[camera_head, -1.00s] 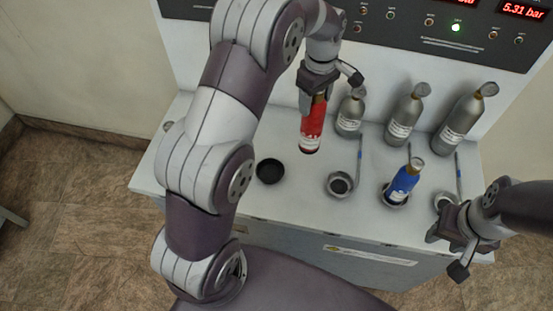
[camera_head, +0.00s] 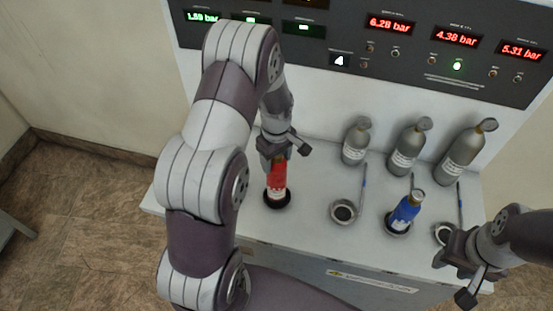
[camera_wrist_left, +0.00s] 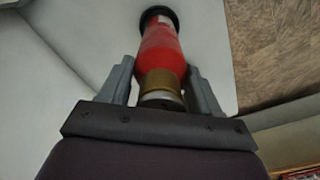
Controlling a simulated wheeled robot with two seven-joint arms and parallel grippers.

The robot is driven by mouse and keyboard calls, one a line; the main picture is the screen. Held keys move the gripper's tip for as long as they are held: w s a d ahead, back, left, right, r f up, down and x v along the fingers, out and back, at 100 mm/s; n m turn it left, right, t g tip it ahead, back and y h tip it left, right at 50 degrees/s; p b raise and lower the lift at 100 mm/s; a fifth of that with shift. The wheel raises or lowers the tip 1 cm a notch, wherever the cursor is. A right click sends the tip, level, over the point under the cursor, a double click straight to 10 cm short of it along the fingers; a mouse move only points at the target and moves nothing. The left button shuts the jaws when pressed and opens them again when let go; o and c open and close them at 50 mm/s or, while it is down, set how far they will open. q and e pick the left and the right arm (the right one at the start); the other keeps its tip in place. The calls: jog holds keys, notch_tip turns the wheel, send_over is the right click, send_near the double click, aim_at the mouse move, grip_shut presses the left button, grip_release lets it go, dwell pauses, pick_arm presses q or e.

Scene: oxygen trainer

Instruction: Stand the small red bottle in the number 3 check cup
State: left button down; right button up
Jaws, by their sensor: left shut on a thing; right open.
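The small red bottle (camera_head: 277,178) is upright and held at its neck by my left gripper (camera_head: 279,150). Its base is at the black round holder (camera_head: 283,204) on the left of the bench; I cannot tell whether it rests inside. In the left wrist view the red bottle (camera_wrist_left: 161,52) lies between the two fingers (camera_wrist_left: 160,88), with the black holder (camera_wrist_left: 158,13) at its far end. Three grey cups with thin rods stand to the right: one empty (camera_head: 343,212), one under the blue bottle, one (camera_head: 443,232) near my right gripper (camera_head: 462,270). No cup number is legible. My right gripper is open and empty.
A blue bottle (camera_head: 405,212) stands tilted in the middle grey cup. Three grey cylinders (camera_head: 404,147) stand along the back below the panel with red and green displays (camera_head: 390,24). The bench front edge (camera_head: 300,251) is close to my body.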

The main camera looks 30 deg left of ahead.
pick_arm(q)
notch_tip(320, 180, down, 2)
jog(key=shift+w+p, duration=0.1)
jog(key=shift+p, duration=0.25)
jog(key=shift+w+f, duration=0.1)
jog(key=shift+f, duration=0.2)
jog(key=shift+c, duration=1.7)
grip_release()
jog(key=shift+o, duration=0.6)
